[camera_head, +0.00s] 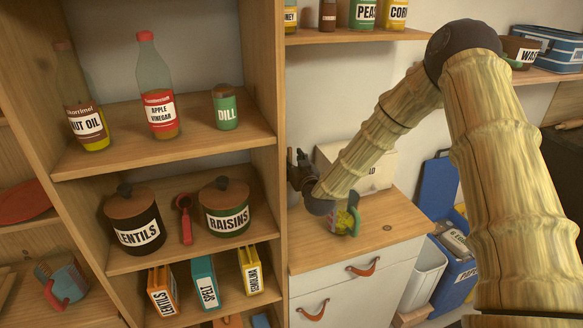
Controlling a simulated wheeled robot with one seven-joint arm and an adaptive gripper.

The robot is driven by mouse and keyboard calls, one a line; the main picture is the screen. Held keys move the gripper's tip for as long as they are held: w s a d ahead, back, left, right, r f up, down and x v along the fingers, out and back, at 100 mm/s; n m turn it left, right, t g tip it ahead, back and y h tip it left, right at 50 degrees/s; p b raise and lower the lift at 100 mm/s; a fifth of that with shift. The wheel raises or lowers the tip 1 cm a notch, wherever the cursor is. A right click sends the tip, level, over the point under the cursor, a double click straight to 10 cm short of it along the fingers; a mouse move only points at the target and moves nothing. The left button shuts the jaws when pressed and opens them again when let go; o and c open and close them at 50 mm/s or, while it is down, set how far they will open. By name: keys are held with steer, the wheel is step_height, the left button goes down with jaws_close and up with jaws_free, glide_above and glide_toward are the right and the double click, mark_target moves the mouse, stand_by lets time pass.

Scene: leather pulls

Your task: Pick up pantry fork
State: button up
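I cannot clearly make out a pantry fork in the camera_head view. A red utensil (184,219) stands between the lentils pot and the raisins pot on the middle shelf; its exact kind is too small to tell. My gripper (297,172) is at the shelf unit's right edge, above the wooden counter, dark and small. The shelf's side panel and my arm partly block it, so its fingers and anything between them cannot be made out. A small patterned cup (342,221) with green and yellow parts stands on the counter just below my wrist.
The lentils pot (135,224) and raisins pot (226,212) flank the utensil. Bottles and a dill jar (225,108) stand above; boxes (204,287) stand below. The counter (385,222) has free room at right. A pale box (368,166) stands behind.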

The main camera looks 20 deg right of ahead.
mark_target(291, 156)
steer(key=shift+w+p, duration=0.5)
steer(key=shift+w, duration=1.15)
steer(key=shift+c, duration=0.3)
jaws_close()
step_height(291, 156, up, 18)
steer(key=b, duration=0.4)
steer(key=shift+b, duration=0.4)
